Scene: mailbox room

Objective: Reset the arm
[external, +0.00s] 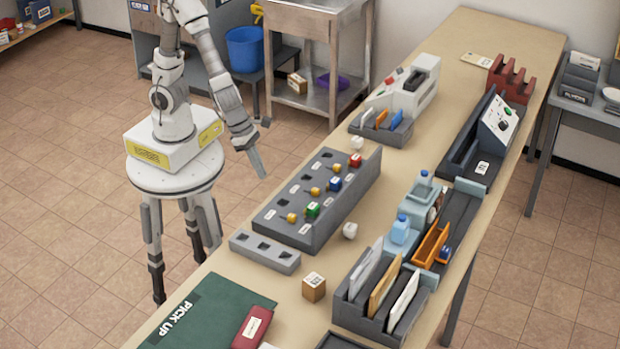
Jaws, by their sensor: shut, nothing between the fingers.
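My gripper (262,168) hangs at the end of my arm in the external view, pointing down. The gripper is shut and holds nothing. My arm is bent, with its forearm slanting down to the right from a raised elbow. Whether the fingertips are over the table edge or just off it, I cannot tell.
The grey rack holds several coloured pieces with yellow keys. White cubes (350,230) and a brown box (314,287) stand nearby. A green "PICK UP" mat (205,312) lies at the front. A metal sink (310,15) and blue bucket (245,48) are behind. Tiled floor lies open at left.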

